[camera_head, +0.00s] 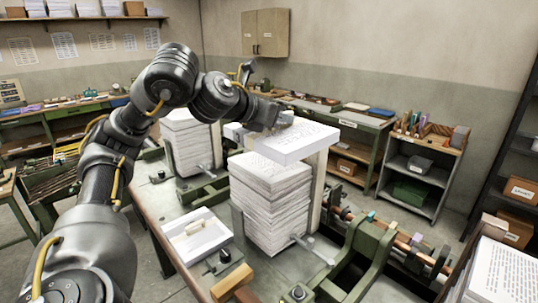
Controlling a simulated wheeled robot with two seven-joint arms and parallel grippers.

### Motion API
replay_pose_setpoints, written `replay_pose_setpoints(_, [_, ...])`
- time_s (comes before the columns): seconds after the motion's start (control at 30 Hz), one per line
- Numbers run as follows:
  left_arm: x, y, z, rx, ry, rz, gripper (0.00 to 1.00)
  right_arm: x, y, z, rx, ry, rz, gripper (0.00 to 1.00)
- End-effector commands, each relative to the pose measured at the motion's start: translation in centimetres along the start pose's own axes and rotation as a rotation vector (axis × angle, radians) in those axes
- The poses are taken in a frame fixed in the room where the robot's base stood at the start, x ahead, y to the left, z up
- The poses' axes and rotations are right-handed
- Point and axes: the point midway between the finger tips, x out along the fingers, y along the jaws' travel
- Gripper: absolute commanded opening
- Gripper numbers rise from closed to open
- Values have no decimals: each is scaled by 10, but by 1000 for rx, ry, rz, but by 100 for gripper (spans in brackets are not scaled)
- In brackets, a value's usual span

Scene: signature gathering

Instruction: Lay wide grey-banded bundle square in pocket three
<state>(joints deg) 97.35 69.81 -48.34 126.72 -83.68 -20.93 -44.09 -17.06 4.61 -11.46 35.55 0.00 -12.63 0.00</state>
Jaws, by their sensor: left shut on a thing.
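My left arm comes in from the left. Its gripper (283,121) is shut on the near-back edge of a thick white bundle of printed sheets (293,145). The bundle is held roughly level, above and behind a tall paper stack (270,185); whether it touches anything below is hard to tell. I cannot make out a grey band on it, as the gripper covers part of it. The tall stack stands between upright plates on the machine bed. Another stack (187,140) stands in a pocket further back left. Pocket numbers are not readable. My right gripper is not in view.
A white bundle with a cream band (196,235) lies on the bench at front left, near a wooden-handled tool (232,282). Green machine castings (365,262) and a long bar run along the right. More printed sheets (503,274) are at the lower right.

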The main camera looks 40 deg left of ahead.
Motion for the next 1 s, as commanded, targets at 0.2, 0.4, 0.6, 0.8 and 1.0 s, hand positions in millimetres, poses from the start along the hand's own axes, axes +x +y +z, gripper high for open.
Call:
replay_pose_setpoints(0.2, [28, 34, -16, -11, 4, 0, 0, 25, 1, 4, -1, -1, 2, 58])
replay_pose_setpoints(0.4, [56, 71, -24, -12, 5, -3, 0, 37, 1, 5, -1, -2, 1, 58])
replay_pose_setpoints(0.6, [78, 95, -46, -6, 7, 0, 0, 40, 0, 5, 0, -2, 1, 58])
replay_pose_setpoints(0.8, [91, 108, -57, -3, 0, -1, 0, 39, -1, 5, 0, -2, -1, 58])
replay_pose_setpoints(1.0, [94, 110, -59, -1, -2, -1, 0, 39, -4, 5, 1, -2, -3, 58])
